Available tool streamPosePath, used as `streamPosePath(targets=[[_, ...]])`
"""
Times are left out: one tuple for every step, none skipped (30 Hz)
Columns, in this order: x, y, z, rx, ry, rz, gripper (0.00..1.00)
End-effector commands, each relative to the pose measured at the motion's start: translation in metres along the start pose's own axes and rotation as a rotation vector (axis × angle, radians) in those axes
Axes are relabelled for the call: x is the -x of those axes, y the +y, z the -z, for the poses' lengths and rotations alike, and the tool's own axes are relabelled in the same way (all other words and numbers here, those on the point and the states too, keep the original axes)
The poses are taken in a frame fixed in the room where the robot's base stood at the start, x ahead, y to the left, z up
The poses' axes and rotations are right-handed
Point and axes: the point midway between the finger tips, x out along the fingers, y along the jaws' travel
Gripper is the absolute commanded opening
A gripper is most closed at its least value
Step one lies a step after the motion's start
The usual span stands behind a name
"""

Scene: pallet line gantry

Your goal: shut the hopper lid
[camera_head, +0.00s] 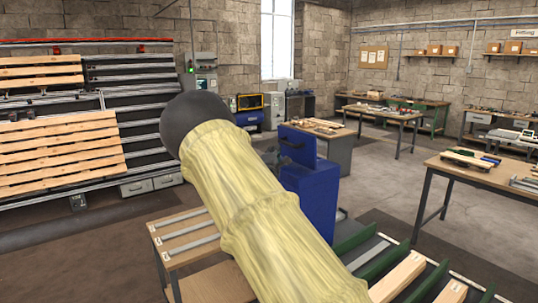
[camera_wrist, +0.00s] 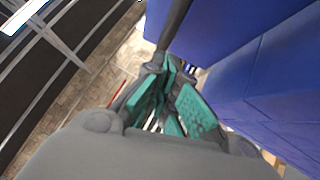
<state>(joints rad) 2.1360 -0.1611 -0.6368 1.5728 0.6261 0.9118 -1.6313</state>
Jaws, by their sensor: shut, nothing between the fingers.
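The blue hopper (camera_head: 312,195) stands right of my arm in the head view. Its blue lid (camera_head: 302,146) stands raised, with a dark handle on its left side. In the wrist view, blue panels (camera_wrist: 260,75) fill the right side; I cannot tell which is lid and which is body. A dark grey bar (camera_wrist: 174,28), which looks like the handle, runs down to my gripper (camera_wrist: 172,85). The teal-padded fingers are shut with nothing between them, close to the bar; contact is unclear. In the head view my yellow-sleeved arm hides part of the hopper and most of my gripper.
A low wooden table (camera_head: 165,226) with metal rails stands left of my arm. Green-railed conveyor sections with wooden planks (camera_head: 398,278) lie at lower right. A workbench (camera_head: 480,172) stands at right. Open floor (camera_head: 385,190) lies beyond the hopper.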

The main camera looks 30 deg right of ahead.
Motion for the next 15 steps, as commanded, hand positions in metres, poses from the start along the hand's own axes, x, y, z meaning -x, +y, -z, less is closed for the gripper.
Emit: streamPosePath(targets=[[-0.004,0.0011,-0.0045,-0.001,-0.001,0.001,0.0],[-0.0055,0.0009,-0.006,-0.001,-0.001,0.001,0.0],[-0.0073,0.0007,-0.0077,-0.001,-0.001,0.001,0.0],[-0.0084,0.0005,-0.0087,-0.001,-0.001,0.001,0.0],[-0.0093,0.0003,-0.0097,-0.001,0.0,0.001,0.0],[-0.0104,0.0,-0.0108,0.0,0.0,0.001,0.0],[-0.011,-0.0002,-0.0114,0.0,0.0,0.001,0.0],[-0.0114,-0.0004,-0.0118,0.0,0.0,0.001,0.0],[-0.0118,-0.0006,-0.0121,0.0,0.0,0.001,0.0],[-0.012,-0.0007,-0.0123,0.0,0.0,0.001,0.0],[-0.012,-0.0007,-0.0123,0.0,0.0,0.0,0.0],[-0.0121,-0.0008,-0.0124,0.0,0.0,0.0,0.0],[-0.012,-0.0008,-0.0124,0.0,0.0,0.0,0.0],[-0.012,-0.0008,-0.0124,0.0,0.0,0.0,0.0],[-0.012,-0.0007,-0.0124,0.0,0.0,0.0,0.0]])
